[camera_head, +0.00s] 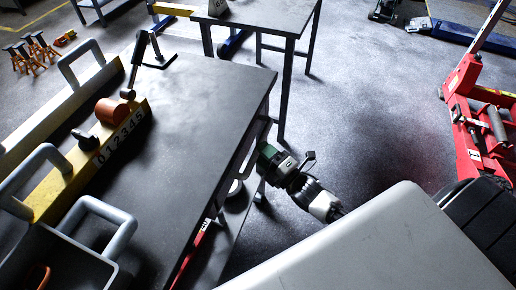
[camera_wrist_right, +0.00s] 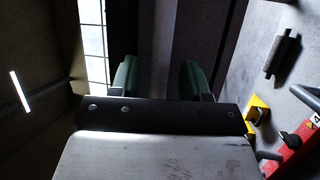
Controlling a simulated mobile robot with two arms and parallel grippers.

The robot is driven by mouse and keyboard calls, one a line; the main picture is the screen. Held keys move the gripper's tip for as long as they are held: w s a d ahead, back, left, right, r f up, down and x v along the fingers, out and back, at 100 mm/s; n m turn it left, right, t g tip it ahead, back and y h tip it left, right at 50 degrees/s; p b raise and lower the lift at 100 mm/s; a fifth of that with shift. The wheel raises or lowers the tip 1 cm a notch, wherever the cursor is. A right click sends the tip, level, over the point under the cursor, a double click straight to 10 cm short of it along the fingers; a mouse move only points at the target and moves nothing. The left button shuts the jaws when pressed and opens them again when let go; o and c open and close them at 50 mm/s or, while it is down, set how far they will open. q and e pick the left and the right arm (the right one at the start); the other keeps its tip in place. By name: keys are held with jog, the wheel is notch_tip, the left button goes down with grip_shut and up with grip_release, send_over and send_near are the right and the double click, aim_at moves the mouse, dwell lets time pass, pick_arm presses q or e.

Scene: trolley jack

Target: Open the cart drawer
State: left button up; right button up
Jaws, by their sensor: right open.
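The cart (camera_head: 205,105) has a dark flat top and fills the left half of the head view. Its right side, below the top edge, is in shadow, so the drawer's outline and handle cannot be made out clearly. My right gripper (camera_head: 268,160), with green fingertips, is beside that right side, below the level of the top. In the right wrist view my right gripper (camera_wrist_right: 158,78) has its two green fingers apart with nothing held between them. Dark vertical panels show beyond the fingers; contact cannot be told. My left gripper is not in view.
On the cart stand a yellow numbered bar (camera_head: 52,192) with an orange knob (camera_head: 109,111) and grey handles (camera_head: 110,215). A second table (camera_head: 262,17) stands behind. A red machine (camera_head: 465,125) is at the right. Floor between them is clear.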

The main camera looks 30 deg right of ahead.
jog(key=shift+x, duration=1)
grip_shut()
